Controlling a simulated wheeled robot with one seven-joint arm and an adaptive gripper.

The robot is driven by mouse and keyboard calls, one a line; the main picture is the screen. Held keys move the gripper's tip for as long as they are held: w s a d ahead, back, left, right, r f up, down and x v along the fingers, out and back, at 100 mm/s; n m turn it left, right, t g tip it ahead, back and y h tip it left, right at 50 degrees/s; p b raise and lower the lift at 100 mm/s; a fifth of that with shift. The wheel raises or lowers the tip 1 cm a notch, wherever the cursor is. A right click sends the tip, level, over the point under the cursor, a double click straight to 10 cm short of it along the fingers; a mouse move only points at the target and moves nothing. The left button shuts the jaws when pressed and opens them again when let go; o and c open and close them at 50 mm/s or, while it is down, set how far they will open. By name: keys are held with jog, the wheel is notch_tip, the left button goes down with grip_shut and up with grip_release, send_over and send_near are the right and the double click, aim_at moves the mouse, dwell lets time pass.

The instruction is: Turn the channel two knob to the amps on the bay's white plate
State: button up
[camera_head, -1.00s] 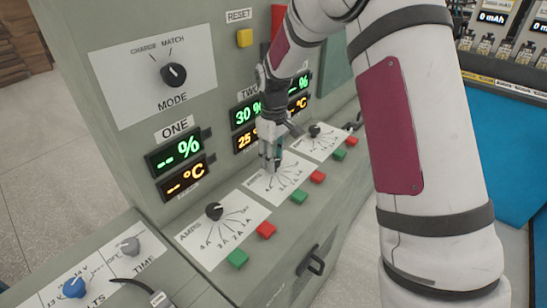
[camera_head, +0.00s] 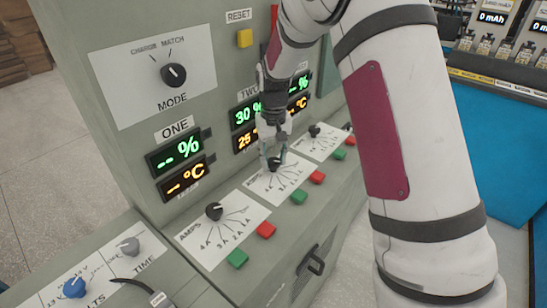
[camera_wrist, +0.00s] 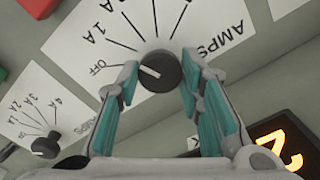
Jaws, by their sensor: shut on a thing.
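The channel two knob (camera_head: 275,164) is black and round, on a white scale plate (camera_head: 262,187) below the TWO display. In the wrist view the knob (camera_wrist: 159,71) sits between my teal fingertips, and its white pointer line points left, roughly toward OFF. The scale lines fan out toward 1 A and further marks, with AMPS printed at the right. My gripper (camera_head: 274,157) reaches down from above and is shut on the knob; it also shows in the wrist view (camera_wrist: 160,82). The bay's white plate giving the amps cannot be made out.
The channel one knob (camera_head: 214,211) stands nearer, and a third channel's knob (camera_head: 314,131) stands farther along. Green (camera_head: 299,197) and red (camera_head: 317,177) buttons line the front. The TWO display (camera_head: 246,113) reads 30 %. A dark handle (camera_head: 315,262) projects from the front face.

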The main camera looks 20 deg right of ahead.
aim_at(273, 160)
jog(key=m, duration=0.5)
jog(key=shift+m, duration=0.3)
jog(key=m+p, duration=0.1)
jog(key=m, duration=0.3)
jog(key=shift+m, duration=0.3)
jog(key=o, duration=1.2)
jog(key=shift+c, duration=0.2)
notch_tip(273, 160, up, 12)
